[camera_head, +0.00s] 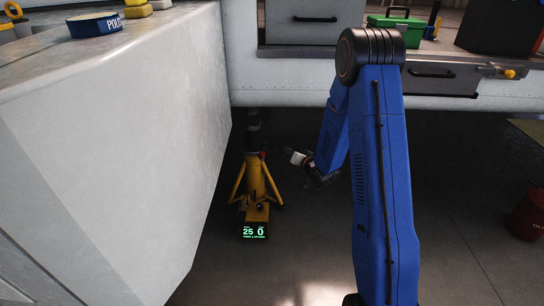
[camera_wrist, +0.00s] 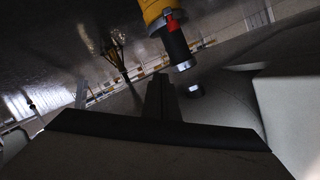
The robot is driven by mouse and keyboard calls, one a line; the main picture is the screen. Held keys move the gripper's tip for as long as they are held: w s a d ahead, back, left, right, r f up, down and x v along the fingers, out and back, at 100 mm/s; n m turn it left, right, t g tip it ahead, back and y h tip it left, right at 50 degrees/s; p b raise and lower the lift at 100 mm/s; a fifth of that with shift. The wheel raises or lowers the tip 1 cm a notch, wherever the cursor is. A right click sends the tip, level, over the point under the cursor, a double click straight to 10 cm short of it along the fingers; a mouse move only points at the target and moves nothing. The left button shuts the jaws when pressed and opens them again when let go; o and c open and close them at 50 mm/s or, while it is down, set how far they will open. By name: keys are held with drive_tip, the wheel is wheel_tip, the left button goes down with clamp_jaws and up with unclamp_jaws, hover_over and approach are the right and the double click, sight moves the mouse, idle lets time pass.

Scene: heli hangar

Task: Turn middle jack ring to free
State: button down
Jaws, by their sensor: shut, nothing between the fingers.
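The yellow jack (camera_head: 256,183) stands upright on the floor under the white body, with a dark column on top and a lit green display reading "25" and "0" at its foot. In the wrist view the jack's yellow body (camera_wrist: 156,9) shows at the top, with a red piece (camera_wrist: 172,22) where it meets a black column (camera_wrist: 177,45) with a silver end. I cannot tell the ring's setting. My gripper (camera_head: 294,157) is to the right of the jack's upper part, apart from it in the picture. In the wrist view its fingers (camera_wrist: 160,92) are together and empty.
A large pale block (camera_head: 115,140) closes off the left. A drawer unit and ledge (camera_head: 440,78) overhang the floor, with a green toolbox (camera_head: 398,28) on top. Another yellow stand (camera_wrist: 114,50) shows farther off in the wrist view.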

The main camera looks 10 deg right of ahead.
sight(261, 154)
wheel_tip(261, 154, down, 9)
drive_tip(key=w+m+t+y, duration=0.1)
drive_tip(key=m+t, duration=0.1)
drive_tip(key=m, duration=0.8)
drive_tip(key=w+a, duration=0.6)
drive_tip(key=w, duration=0.3)
drive_tip(key=shift+f, duration=0.15)
